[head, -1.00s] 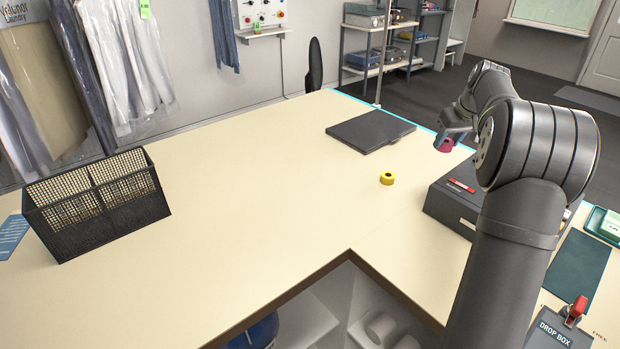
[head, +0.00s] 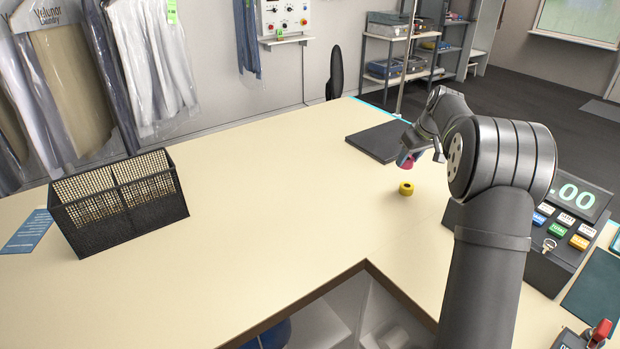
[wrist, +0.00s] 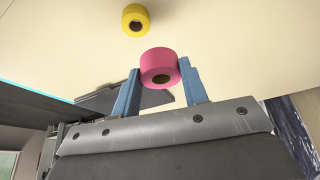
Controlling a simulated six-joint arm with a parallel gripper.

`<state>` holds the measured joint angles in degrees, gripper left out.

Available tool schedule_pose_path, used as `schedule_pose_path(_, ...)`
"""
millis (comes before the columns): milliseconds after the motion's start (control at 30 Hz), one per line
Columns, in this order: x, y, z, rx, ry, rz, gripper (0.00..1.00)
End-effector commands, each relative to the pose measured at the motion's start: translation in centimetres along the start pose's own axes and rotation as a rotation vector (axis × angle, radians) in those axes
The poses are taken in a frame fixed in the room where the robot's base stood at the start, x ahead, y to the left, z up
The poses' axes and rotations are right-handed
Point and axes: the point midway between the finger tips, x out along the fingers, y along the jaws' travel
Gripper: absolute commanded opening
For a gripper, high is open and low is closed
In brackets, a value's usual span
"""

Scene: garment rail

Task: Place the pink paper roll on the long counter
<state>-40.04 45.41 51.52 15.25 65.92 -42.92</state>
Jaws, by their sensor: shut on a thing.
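The pink paper roll (wrist: 160,64) is between the two blue fingers of my gripper (wrist: 160,86) in the wrist view, with its dark core hole showing. In the head view my gripper (head: 408,158) holds the pink roll (head: 403,162), partly hidden, above the far right part of the long counter (head: 270,210). A yellow roll (head: 406,188) stands on the counter just below and in front of it. The yellow roll also shows near the top of the wrist view (wrist: 135,17). I cannot tell how high the pink roll is above the counter.
A dark flat pad (head: 378,141) lies on the counter behind my gripper. A black mesh basket (head: 118,205) stands at the left beside a blue sheet (head: 27,232). A cash register (head: 560,230) stands at the right. The middle of the counter is clear.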

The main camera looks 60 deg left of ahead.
Motion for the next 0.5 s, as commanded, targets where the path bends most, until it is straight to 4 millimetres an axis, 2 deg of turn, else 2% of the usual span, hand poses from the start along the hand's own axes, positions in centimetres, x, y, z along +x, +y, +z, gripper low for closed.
schedule_pose_path(167,1.9,-1.1,-1.1,-0.003,-0.002,-0.002,0.18)
schedule_pose_path(500,8.4,-4.9,-5.4,-0.003,-0.001,-0.001,0.18)
